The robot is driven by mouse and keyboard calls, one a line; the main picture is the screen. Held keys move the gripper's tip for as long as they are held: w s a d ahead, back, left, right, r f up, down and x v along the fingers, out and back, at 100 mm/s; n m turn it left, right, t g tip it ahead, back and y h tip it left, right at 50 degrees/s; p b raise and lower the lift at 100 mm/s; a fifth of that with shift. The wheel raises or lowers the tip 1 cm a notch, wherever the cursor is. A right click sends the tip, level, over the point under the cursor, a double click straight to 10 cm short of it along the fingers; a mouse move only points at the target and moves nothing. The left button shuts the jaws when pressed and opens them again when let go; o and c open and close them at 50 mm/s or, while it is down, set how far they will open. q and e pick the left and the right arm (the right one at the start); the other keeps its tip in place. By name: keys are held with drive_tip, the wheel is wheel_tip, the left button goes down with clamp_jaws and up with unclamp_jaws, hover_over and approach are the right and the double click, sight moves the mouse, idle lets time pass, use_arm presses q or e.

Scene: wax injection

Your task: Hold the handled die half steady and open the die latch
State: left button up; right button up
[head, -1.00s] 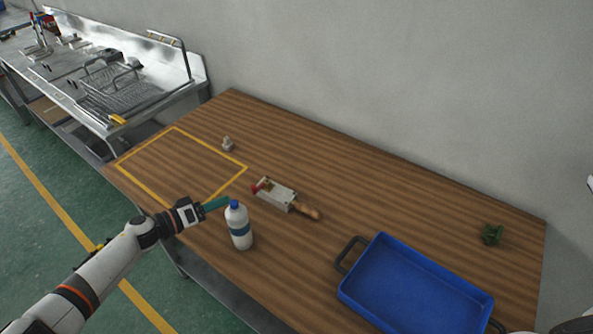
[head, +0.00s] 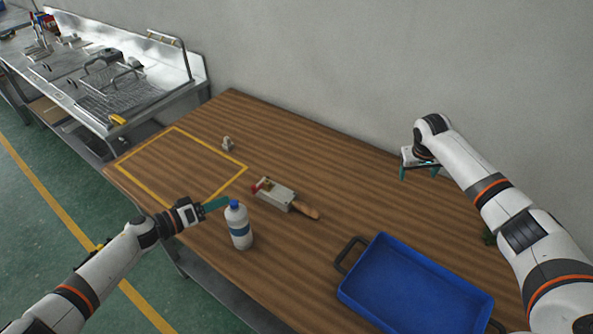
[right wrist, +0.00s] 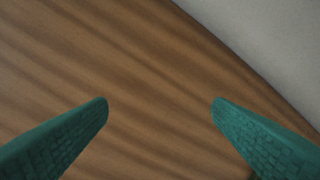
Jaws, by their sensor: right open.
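The die (head: 276,195) is a pale block lying on the wooden table, with a brown wooden handle (head: 307,211) at its right end and a red latch part (head: 258,187) at its left end. My left gripper (head: 216,204) is just left of the die, beside the bottle; its fingers overlap in this view, so its opening is unclear. My right gripper (head: 419,173) is open and empty above the table's back right, well away from the die. In the right wrist view its two green fingers (right wrist: 160,105) are wide apart with only bare table between them.
A white bottle with a blue cap (head: 239,226) stands in front of the die, close to my left gripper. A blue tray (head: 352,297) lies at front right. A small grey-white part (head: 228,144) stands near the yellow-taped square (head: 213,154). A green object (head: 488,236) is mostly hidden behind my right arm.

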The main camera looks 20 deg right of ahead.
drive_tip(key=w+a+r+n+t+y, duration=0.1)
drive_tip(key=w+a+n, duration=0.15)
drive_tip(key=a, duration=0.55)
drive_tip(key=w+a+r+n+y, duration=0.1)
drive_tip(key=w+a+n, duration=0.15)
drive_tip(key=a, duration=0.55)
drive_tip(key=n+y, duration=0.4)
drive_tip(key=n, duration=0.3)
approach(282, 193)
drive_tip(key=shift+t, duration=0.3)
drive_tip(key=x, duration=0.9)
drive_tip(key=shift+s+f, duration=0.15)
drive_tip(key=shift+s, duration=0.15)
drive_tip(key=shift+c, duration=0.5)
drive_tip(key=c, duration=1.3)
